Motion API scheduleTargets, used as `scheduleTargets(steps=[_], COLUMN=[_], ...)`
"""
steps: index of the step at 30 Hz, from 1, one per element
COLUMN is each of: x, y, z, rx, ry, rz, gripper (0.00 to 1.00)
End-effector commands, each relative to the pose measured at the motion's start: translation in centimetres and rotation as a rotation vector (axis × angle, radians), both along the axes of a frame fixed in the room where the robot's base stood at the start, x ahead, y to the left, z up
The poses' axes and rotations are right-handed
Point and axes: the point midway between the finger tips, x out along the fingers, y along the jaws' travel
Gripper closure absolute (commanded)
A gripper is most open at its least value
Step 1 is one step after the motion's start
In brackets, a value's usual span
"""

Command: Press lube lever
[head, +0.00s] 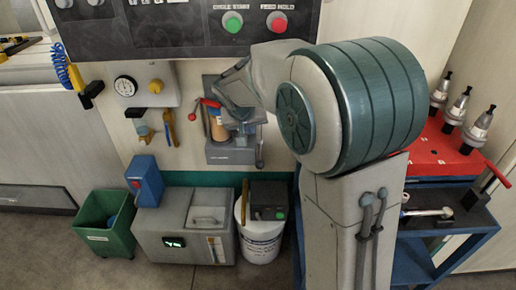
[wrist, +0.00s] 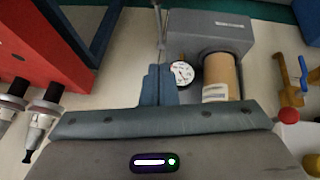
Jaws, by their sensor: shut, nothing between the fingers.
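The lube unit (head: 232,152) is a grey box on the wall with a tan cylinder (head: 217,126). A red lever (head: 208,103) sticks out at its upper left. In the wrist view the grey unit (wrist: 222,30) and the tan cylinder (wrist: 220,77) lie ahead, with a small dial (wrist: 182,72). A red ball knob (wrist: 289,115) shows at the right, apart from my fingers. My gripper (wrist: 157,84) is shut and empty, left of the cylinder. In the head view my gripper (head: 240,122) is right of the lever, partly hidden by my wrist.
A control panel (head: 215,25) hangs above. A pressure gauge (head: 125,86) and hanging tools are left of the unit. A green bin (head: 104,238), a grey box (head: 165,238) and a white bucket (head: 262,240) stand below. A red rack (head: 440,150) with tool holders is at right.

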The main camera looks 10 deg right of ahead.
Motion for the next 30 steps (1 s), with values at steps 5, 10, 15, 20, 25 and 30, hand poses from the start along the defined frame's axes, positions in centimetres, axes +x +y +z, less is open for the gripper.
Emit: scheduleTargets(steps=[5, 10, 15, 20, 25, 30], x=[0.0, 0.1, 0.7, 2.2, 3.9, 4.2], y=[0.0, 0.0, -0.4, -1.2, -2.1, -2.6], z=[0.0, -0.1, -1.6, -4.3, -7.6, -10.3], rx=[-0.001, 0.0, -0.001, -0.001, -0.001, -0.001], ry=[-0.001, 0.0, 0.002, 0.004, 0.004, 0.002], rz=[0.001, 0.0, -0.001, -0.003, -0.003, -0.001], gripper=[1.0, 1.0, 1.0, 1.0, 1.0, 1.0])
